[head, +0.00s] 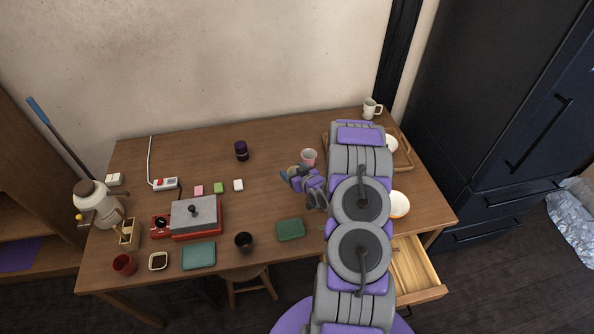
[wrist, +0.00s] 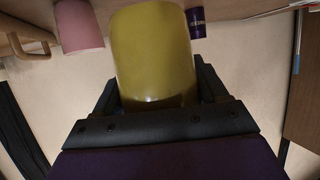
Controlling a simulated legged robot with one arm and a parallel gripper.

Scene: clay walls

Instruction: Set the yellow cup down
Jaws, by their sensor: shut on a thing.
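My gripper (head: 293,175) is over the middle-right of the wooden table, near its centre depth. It is shut on the yellow cup (wrist: 153,55), which fills the middle of the wrist view between the two dark fingers. In the head view the cup is small and mostly hidden by my gripper. I cannot tell whether its base touches the table. A pink cup (head: 308,157) stands just behind my gripper; it also shows in the wrist view (wrist: 80,27).
A dark purple cup (head: 241,150) stands further left. A tray (head: 405,150) with dishes is at the right, partly behind my arm. A green dish (head: 290,229) lies in front, and a drawer (head: 415,270) is open. Bare table (head: 265,195) lies left of my gripper.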

